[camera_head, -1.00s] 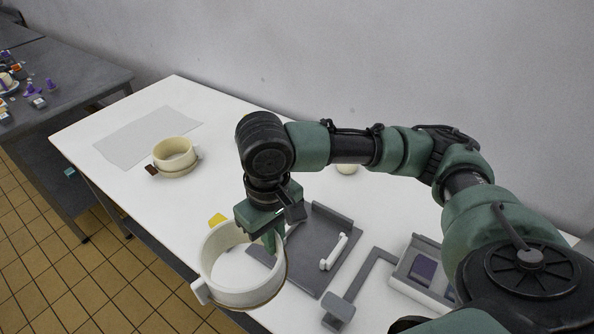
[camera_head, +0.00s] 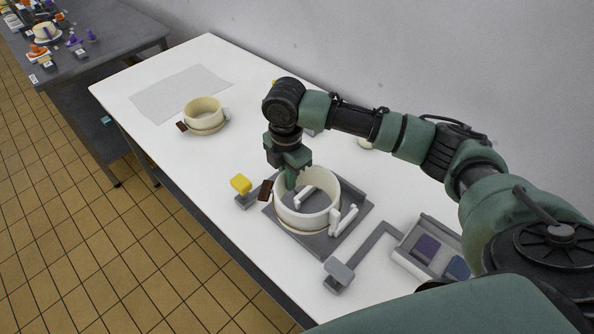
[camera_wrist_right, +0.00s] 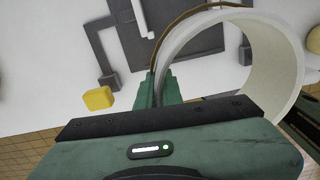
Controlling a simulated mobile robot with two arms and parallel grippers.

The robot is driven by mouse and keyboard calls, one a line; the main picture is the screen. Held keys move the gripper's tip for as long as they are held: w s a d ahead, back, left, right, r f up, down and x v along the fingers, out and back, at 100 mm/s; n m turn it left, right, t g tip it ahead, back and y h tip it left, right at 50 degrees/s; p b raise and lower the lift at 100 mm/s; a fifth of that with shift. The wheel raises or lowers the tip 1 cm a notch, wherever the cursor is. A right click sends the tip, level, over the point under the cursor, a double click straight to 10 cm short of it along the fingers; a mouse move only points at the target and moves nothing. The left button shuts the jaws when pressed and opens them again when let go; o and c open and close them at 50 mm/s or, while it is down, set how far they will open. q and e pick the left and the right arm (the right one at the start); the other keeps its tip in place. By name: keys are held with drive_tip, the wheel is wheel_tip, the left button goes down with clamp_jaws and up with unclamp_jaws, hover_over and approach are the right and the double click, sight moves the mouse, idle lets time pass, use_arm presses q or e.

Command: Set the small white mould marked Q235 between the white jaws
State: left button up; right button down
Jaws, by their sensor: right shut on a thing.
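A cream-white ring-shaped mould (camera_head: 296,222) is held by my right gripper (camera_head: 291,182), which is shut on its far-left wall. The ring is over the grey plate (camera_head: 357,205); in the right wrist view the mould (camera_wrist_right: 278,55) looks raised above it. One white jaw (camera_head: 346,223) shows at the ring's right side, close to its lug. Another white piece, likely the second jaw (camera_head: 304,193), shows through the ring's opening. The wrist view shows a white jaw (camera_wrist_right: 139,17) left of the ring. No Q235 mark is legible. My left gripper is out of view.
A similar cream mould (camera_head: 204,110) stands at the table's left, by a pale mat (camera_head: 180,90). A yellow block (camera_head: 241,184) sits on a grey bracket left of the plate. A grey arm (camera_head: 338,275) and a tray (camera_head: 412,225) with purple and blue blocks lie right.

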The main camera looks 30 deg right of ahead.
drive_tip(key=w+d+f+n+b, duration=0.1)
drive_tip(key=f+n, duration=0.2)
drive_tip(key=w+d+f+n+b, duration=0.1)
drive_tip(key=f+n, duration=0.2)
drive_tip(key=w+d+f+n+b, duration=0.1)
drive_tip(key=d+f+n, duration=0.1)
drive_tip(key=f+n, duration=0.2)
drive_tip(key=shift+f+b, duration=0.1)
drive_tip(key=shift+b, duration=0.3)
idle(0.3)
